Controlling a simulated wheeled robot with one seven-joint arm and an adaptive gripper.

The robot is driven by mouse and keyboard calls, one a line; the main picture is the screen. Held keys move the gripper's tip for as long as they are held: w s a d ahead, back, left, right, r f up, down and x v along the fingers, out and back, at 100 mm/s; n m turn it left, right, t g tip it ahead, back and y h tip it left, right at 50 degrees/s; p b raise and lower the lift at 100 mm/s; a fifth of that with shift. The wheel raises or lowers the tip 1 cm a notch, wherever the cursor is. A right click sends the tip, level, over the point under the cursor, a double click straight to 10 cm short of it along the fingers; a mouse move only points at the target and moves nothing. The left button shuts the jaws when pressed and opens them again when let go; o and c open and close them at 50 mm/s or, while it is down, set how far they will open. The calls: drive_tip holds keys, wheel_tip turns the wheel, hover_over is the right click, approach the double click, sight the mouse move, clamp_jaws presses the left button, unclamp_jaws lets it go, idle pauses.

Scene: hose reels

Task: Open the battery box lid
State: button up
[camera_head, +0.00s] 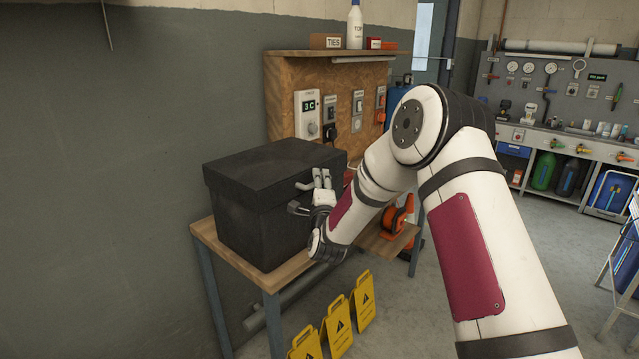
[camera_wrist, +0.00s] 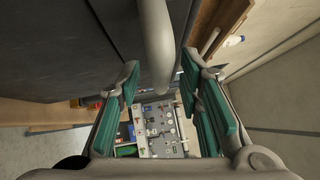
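The black battery box (camera_head: 255,228) stands on a wooden-topped bench. Its lid (camera_head: 270,165) lies flat and closed on top in the head view. My gripper (camera_head: 308,196) is at the right front side of the box, close under the lid's edge. In the wrist view my gripper (camera_wrist: 161,88) has its two teal-padded fingers apart. A pale grey bar (camera_wrist: 158,45), apparently a handle on the box, reaches into the gap between them. A gap shows between the bar and each pad. The dark box face (camera_wrist: 55,45) fills the upper left there.
The bench (camera_head: 205,236) carries the box; a wooden panel (camera_head: 283,98) with switches and a shelf stands behind it. Yellow warning signs (camera_head: 337,322) stand on the floor in front. A grey wall is at left.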

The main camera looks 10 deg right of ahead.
drive_tip(key=shift+w, duration=0.35)
clamp_jaws()
drive_tip(key=shift+r, duration=0.15)
